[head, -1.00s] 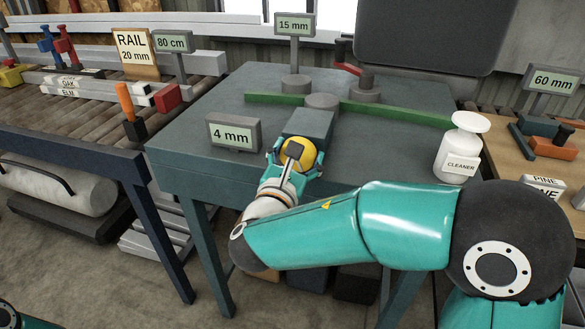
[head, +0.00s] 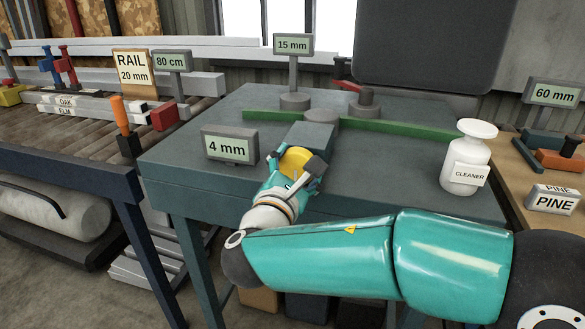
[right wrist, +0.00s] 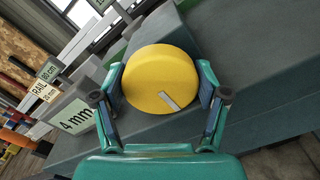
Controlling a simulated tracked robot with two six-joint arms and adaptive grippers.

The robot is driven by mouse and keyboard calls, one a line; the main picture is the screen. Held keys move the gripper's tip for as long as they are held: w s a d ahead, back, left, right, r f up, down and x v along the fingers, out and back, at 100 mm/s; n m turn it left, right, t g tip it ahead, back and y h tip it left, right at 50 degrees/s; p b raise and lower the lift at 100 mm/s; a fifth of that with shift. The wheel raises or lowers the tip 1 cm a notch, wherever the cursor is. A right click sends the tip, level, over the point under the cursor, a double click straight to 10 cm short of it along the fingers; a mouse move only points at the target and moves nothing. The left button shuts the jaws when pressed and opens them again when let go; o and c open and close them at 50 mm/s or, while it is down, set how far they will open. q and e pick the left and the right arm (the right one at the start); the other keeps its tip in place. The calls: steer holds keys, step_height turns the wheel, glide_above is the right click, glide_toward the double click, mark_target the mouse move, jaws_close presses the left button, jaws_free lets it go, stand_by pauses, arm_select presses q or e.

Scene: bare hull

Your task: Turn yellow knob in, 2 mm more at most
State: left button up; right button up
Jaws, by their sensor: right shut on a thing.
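The yellow knob (head: 294,161) sits on the front of a grey-green block (head: 311,136) on the machine table. It also shows in the right wrist view (right wrist: 160,78), with a pale grey mark toward its lower right. My right gripper (head: 291,165) is shut on the knob, one finger on each side; it also shows in the right wrist view (right wrist: 162,88). A sign (head: 230,144) left of the knob reads 4 mm. A second sign (head: 293,45) on a post behind reads 15 mm. My left gripper is not in view.
A white cleaner bottle (head: 466,160) stands at the table's right edge. A green fence (head: 390,126) and a dark clamp with a red lever (head: 365,104) lie behind the knob. The table (head: 200,180) is clear around the 4 mm sign.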

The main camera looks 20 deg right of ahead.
steer(key=shift+r, duration=0.1)
steer(key=o, duration=1.2)
steer(key=shift+w, duration=0.15)
steer(key=shift+c, duration=0.2)
steer(key=shift+f, duration=0.2)
steer(key=shift+s+a, duration=0.15)
steer(key=shift+s, duration=0.15)
steer(key=v, duration=0.7)
steer(key=shift+s+a+r, duration=0.15)
steer(key=shift+s, duration=0.05)
